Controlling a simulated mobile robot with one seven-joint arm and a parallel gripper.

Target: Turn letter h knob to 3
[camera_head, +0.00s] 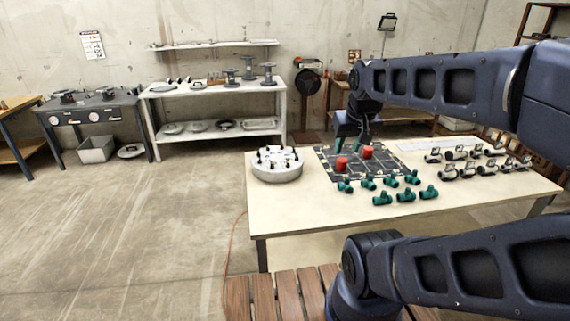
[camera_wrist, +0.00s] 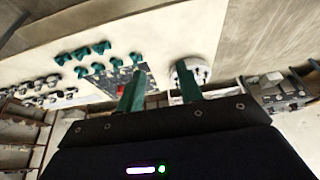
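No knob with a readable letter h or number 3 shows; any lettering is too small to read. A round pale unit (camera_head: 277,172) with several small dark-topped pieces stands at the table's left end. It also shows in the wrist view (camera_wrist: 205,74), partly behind a finger. A dark bench unit (camera_head: 93,104) at the far left carries pale round dials on its front. My gripper (camera_head: 350,143) is above the dark gridded board on the table, right of the round unit. In the wrist view my gripper's green fingers (camera_wrist: 160,72) are apart with nothing held between them.
The table (camera_head: 310,220) bears a dark gridded board (camera_head: 388,158) with red pieces (camera_head: 342,164), several green pipe fittings (camera_head: 406,195) and several metal fittings (camera_head: 450,172). A white shelf (camera_head: 215,88) stands at the back. The floor left of the table is clear.

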